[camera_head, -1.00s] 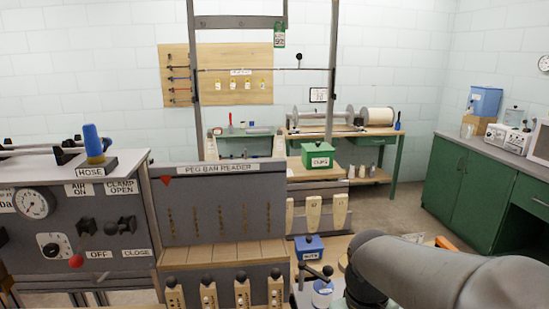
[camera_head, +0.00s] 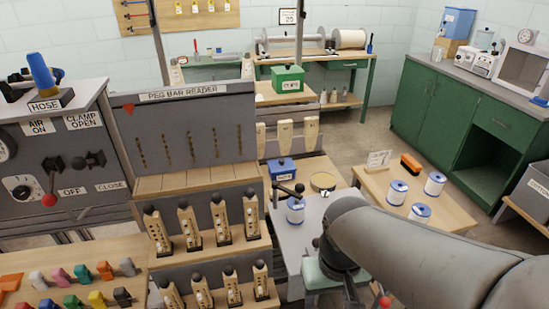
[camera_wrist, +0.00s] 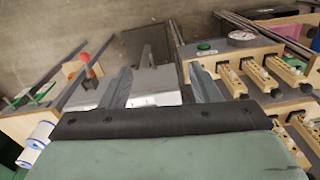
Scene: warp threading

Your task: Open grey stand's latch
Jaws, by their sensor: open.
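A grey stand (camera_head: 290,237) is right of the peg racks in the head view, with a blue-and-white spool (camera_head: 295,212) on it. A black lever with ball knobs (camera_head: 289,189) sits above the spool; I cannot tell if this is the latch. My arm reaches in from the lower right and hides part of the stand. In the wrist view my gripper (camera_wrist: 160,82) is open, its two grey fingers apart. Pale grey surfaces (camera_wrist: 154,84) show between and beyond them; I see no contact. A red-ended lever (camera_wrist: 88,62) shows left of the fingers.
Peg racks (camera_head: 207,240) stand left of the stand. A wooden table (camera_head: 372,178) with several spools is to its right. A blue box (camera_head: 281,170) sits behind it. Green cabinets (camera_head: 435,110) line the right wall, with open floor before them.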

